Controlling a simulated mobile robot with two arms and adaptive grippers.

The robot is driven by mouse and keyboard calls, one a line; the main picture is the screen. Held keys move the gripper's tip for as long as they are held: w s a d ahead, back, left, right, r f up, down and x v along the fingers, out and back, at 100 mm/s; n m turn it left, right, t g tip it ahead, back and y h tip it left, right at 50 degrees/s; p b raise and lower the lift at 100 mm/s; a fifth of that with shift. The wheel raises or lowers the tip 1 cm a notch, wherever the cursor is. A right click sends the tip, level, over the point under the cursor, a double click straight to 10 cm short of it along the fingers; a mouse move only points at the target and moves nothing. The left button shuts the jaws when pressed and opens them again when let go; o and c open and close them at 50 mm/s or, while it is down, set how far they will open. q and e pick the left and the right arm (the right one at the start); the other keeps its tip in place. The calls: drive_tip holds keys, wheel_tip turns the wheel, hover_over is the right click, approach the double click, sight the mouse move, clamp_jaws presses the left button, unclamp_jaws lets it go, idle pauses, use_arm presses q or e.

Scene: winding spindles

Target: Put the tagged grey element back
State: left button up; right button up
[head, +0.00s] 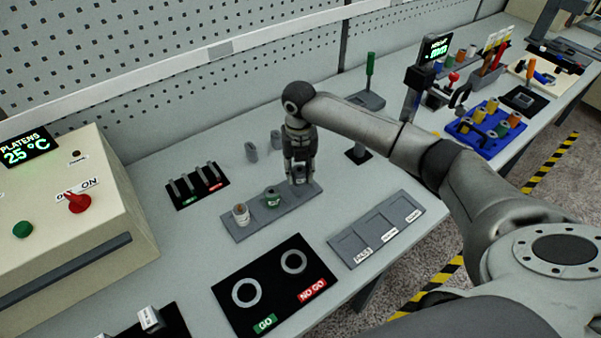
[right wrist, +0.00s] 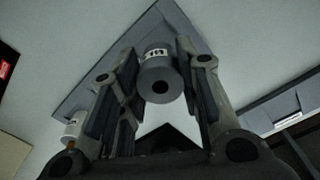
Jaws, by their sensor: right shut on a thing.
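My right gripper (head: 299,181) points down over the right end of a grey rack (head: 246,229). It is shut on a small grey element, a cylinder with a dark hole in its end. In the right wrist view the grey element (right wrist: 158,83) sits between the fingers, with a white tag with black marks on its side. The fingers hide most of it in the head view. I cannot tell whether its base touches the rack. A whitish element (head: 240,214) and a green element (head: 271,196) stand on the rack. My left gripper is not in view.
Two grey cylinders (head: 251,152) stand behind the rack. A black GO/NO GO board (head: 272,291) and a labelled three-part grey tray (head: 352,243) lie in front. A black stand with pegs (head: 198,184) is left, near the PLATENS box (head: 70,225). A blue spool tray (head: 484,142) stands right.

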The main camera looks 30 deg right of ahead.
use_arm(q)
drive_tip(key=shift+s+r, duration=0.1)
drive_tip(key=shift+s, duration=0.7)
use_arm(e)
drive_tip(key=shift+s+d+f, duration=0.1)
drive_tip(key=shift+d+f, duration=0.05)
drive_tip(key=shift+f, duration=0.95)
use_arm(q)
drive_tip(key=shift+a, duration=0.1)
use_arm(e)
drive_tip(key=shift+f, duration=0.1)
drive_tip(key=o, duration=1.1)
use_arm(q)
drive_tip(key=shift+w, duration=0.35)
use_arm(e)
drive_tip(key=shift+r, duration=0.2)
use_arm(q)
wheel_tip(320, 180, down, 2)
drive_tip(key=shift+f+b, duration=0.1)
drive_tip(key=shift+b, duration=0.85)
use_arm(e)
wheel_tip(320, 180, up, 12)
drive_tip(key=shift+f, duration=0.1)
